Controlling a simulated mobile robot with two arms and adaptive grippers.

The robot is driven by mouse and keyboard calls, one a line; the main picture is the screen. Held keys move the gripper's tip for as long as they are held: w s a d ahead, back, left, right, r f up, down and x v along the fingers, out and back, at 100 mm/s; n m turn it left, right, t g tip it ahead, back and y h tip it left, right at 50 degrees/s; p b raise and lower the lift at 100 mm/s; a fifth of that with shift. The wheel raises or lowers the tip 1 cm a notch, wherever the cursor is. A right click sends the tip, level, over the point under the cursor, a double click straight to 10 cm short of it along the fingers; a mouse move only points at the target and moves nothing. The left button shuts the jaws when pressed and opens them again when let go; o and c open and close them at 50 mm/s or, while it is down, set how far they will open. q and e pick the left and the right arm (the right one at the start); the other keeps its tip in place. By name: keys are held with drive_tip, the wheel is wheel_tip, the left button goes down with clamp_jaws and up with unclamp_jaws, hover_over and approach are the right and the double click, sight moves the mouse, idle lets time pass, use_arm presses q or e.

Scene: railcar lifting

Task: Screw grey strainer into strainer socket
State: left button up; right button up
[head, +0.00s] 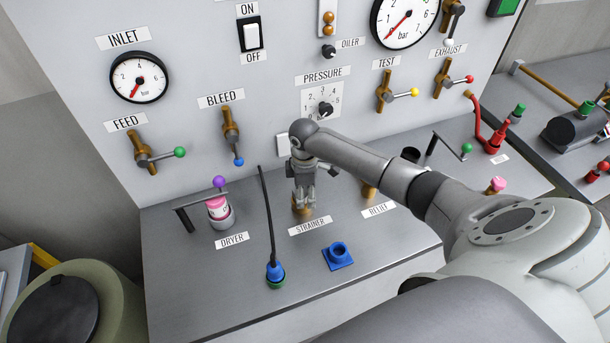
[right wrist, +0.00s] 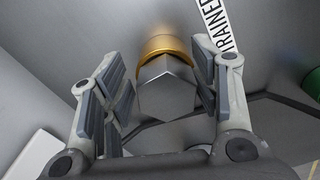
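The grey strainer (right wrist: 167,90) is a hexagonal piece. In the right wrist view it sits against the brass strainer socket (right wrist: 166,45), in line with it; whether it is threaded in cannot be told. In the head view the brass socket (head: 302,211) shows above the STRAINER label, below my right gripper (head: 303,207), which hides the strainer. In the right wrist view the fingers of my right gripper (right wrist: 163,88) stand on both sides of the strainer, with a narrow gap on the left side, so they look open around it. My left gripper is not in view.
To the left stand the pink dryer piece (head: 217,208) and a black rod in a blue-and-green base (head: 275,273). A blue square socket (head: 338,255) lies in front. The brass relief fitting (head: 369,190) is close on the right.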

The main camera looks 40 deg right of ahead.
drive_tip(key=n, duration=0.7)
drive_tip(key=shift+w, duration=0.1)
drive_tip(key=n, duration=0.4)
drive_tip(key=shift+a+b, duration=0.1)
drive_tip(key=shift+b, duration=0.3)
drive_tip(key=n, duration=0.4)
drive_tip(key=shift+c, duration=0.6)
